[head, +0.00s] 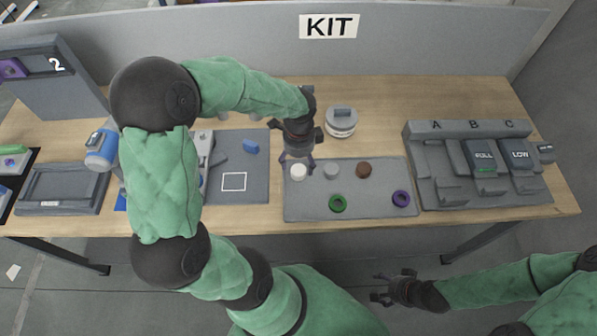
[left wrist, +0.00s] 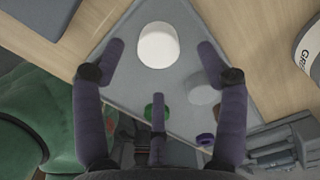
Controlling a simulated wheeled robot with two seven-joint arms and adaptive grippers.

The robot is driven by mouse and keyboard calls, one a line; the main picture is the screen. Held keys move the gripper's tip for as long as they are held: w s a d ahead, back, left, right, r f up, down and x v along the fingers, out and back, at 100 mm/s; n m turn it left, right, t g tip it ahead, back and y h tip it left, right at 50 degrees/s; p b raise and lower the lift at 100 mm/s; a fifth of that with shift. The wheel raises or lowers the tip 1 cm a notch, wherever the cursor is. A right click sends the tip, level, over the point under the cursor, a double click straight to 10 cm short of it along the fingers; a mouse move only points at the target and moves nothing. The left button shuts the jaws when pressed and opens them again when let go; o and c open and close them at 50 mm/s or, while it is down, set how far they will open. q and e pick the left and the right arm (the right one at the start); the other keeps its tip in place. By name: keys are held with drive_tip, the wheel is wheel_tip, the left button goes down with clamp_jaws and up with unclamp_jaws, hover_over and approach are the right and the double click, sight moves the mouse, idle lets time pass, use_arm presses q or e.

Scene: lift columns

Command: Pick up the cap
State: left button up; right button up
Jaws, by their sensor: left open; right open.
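A white round cap-like piece (head: 298,172) stands on the left part of a grey tray (head: 300,208). In the left wrist view the white piece (left wrist: 158,46) lies between and beyond the fingertips, with no finger seen touching it. My left gripper (head: 297,161) is open just above and behind it, pointing down at the tray; its spread fingers also show in the left wrist view (left wrist: 159,68). A grey round piece (head: 331,172), a brown one (head: 364,170), a green ring (head: 338,203) and a purple ring (head: 401,198) share the tray. My right gripper (head: 384,288) is open and empty, low in front of the table.
A round grey-and-white container (head: 341,122) stands behind the tray. A grey rack (head: 437,193) marked A, B, C is at right. A mat (head: 259,190) with a white square and blue block (head: 251,146) is at left. A KIT sign (head: 329,26) hangs on the back panel.

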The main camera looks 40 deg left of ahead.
sight(299, 169)
use_arm(q)
wheel_tip(299, 169, down, 4)
drive_tip(key=shift+r+b, duration=0.1)
drive_tip(key=shift+b, duration=0.45)
drive_tip(key=shift+r, duration=0.1)
drive_tip(key=c, duration=1.2)
drive_tip(key=shift+r, duration=0.1)
drive_tip(key=shift+r, duration=0.25)
drive_tip(key=r+p, duration=0.2)
drive_tip(key=r, duration=0.1)
drive_tip(key=shift+s, duration=0.2)
drive_tip(key=s+d+r+p, duration=0.2)
drive_tip(key=s+r+p, duration=0.3)
drive_tip(key=s+r, duration=0.6)
drive_tip(key=s, duration=0.2)
drive_tip(key=shift+s+d, duration=0.2)
drive_tip(key=shift+s, duration=0.1)
